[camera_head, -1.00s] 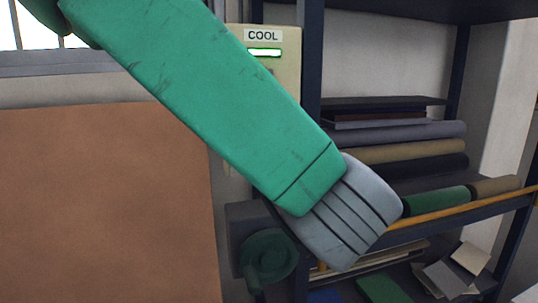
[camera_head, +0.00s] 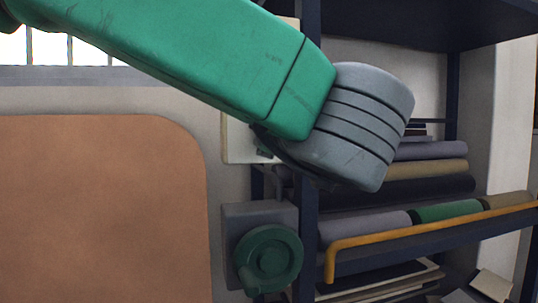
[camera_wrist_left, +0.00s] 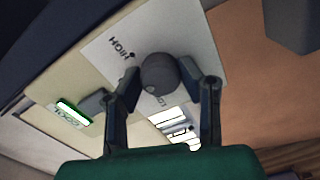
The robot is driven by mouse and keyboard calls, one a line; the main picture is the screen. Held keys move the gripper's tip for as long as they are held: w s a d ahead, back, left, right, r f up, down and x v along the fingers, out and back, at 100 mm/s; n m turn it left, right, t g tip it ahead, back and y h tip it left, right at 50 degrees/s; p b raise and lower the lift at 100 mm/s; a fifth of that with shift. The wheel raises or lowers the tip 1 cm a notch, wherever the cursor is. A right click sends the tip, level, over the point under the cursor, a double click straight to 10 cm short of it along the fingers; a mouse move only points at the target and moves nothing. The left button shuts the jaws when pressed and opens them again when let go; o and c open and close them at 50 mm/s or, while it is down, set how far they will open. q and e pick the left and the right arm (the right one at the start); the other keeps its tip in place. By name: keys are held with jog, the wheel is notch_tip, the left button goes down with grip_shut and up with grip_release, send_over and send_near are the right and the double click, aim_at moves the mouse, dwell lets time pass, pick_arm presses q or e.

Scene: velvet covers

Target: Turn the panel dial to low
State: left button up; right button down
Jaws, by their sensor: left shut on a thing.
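The panel dial (camera_wrist_left: 160,73) is a dark round knob on a pale plate (camera_wrist_left: 196,32) in the left wrist view. HIGH is printed on one side of it and LOW on the other, partly covered. My left gripper (camera_wrist_left: 170,84) has its two dark fingers around the dial, shut on it. In the head view, my green forearm and grey wrist hide the dial and fingers; only part of the pale panel (camera_head: 236,143) shows. My right gripper is in neither view.
A lit green strip (camera_wrist_left: 73,112) and a COOL label (camera_wrist_left: 68,120) sit on the panel. A green handwheel (camera_head: 268,258) is below it. At right, a shelf holds fabric rolls (camera_head: 432,150) behind an orange rail (camera_head: 435,229). A brown board (camera_head: 100,210) stands at left.

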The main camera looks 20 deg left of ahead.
pick_arm(q)
jog(key=shift+d+f+n+b, duration=0.1)
jog(key=shift+f+n+b, duration=0.1)
jog(key=shift+n+b, duration=2.8)
jog(key=shift+f+n+b, duration=0.15)
jog(key=shift+n+b, duration=2.05)
jog(key=shift+b, duration=1.6)
jog(key=o, duration=1.1)
jog(key=shift+w+r, duration=0.1)
jog(key=shift+r, duration=0.05)
